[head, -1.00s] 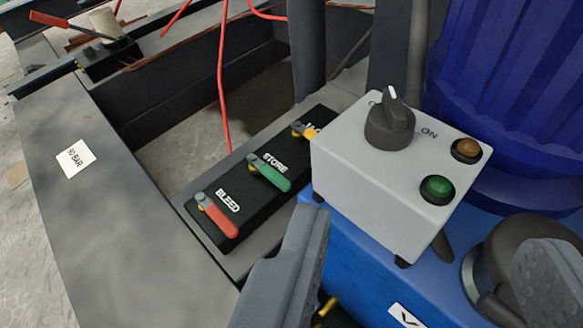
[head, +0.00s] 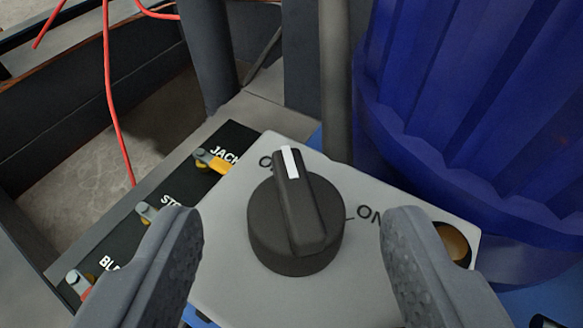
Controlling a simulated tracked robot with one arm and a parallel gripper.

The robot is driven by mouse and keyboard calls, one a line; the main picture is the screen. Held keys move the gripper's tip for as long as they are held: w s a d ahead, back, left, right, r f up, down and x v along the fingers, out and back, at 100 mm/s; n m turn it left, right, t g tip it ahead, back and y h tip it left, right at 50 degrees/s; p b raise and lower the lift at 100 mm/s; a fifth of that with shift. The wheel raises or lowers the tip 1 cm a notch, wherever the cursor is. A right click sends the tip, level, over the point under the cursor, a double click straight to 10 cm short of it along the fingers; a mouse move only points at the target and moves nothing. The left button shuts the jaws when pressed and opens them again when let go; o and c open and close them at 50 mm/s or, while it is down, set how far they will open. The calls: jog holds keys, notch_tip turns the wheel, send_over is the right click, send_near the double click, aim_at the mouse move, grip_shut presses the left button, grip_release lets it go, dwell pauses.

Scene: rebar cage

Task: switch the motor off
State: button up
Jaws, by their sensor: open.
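The black rotary knob (head: 296,222) sits on top of the light grey switch box (head: 230,290), in the middle of the head view. Its white pointer mark faces the far side, close to a partly hidden label starting with "O" on the left. The "ON" label lies to the right. My gripper (head: 293,215) is open, one finger to each side of the knob, with a visible gap in the picture on both sides. I cannot tell whether the fingertips are level with the knob. The amber lamp (head: 453,244) shows behind the right finger.
A black panel on the left carries levers marked "JACK" (head: 215,160), "STO…" and "BL…", partly covered by my left finger. A ribbed blue motor housing (head: 460,110) stands behind right. Grey posts (head: 336,80) rise behind the box. A red cable (head: 112,110) hangs at left.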

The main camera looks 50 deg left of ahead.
jog(key=shift+x, duration=0.85)
jog(key=c, duration=1)
jog(key=shift+o, duration=0.2)
jog(key=shift+n+g+y, duration=0.3)
jog(key=shift+n+y, duration=0.1)
jog(key=shift+w+r+n+g+y+p, duration=0.1)
jog(key=shift+n+g+y+p, duration=0.2)
jog(key=shift+n+g+y, duration=0.4)
jog(key=shift+n+g, duration=0.3)
jog(key=shift+g, duration=0.1)
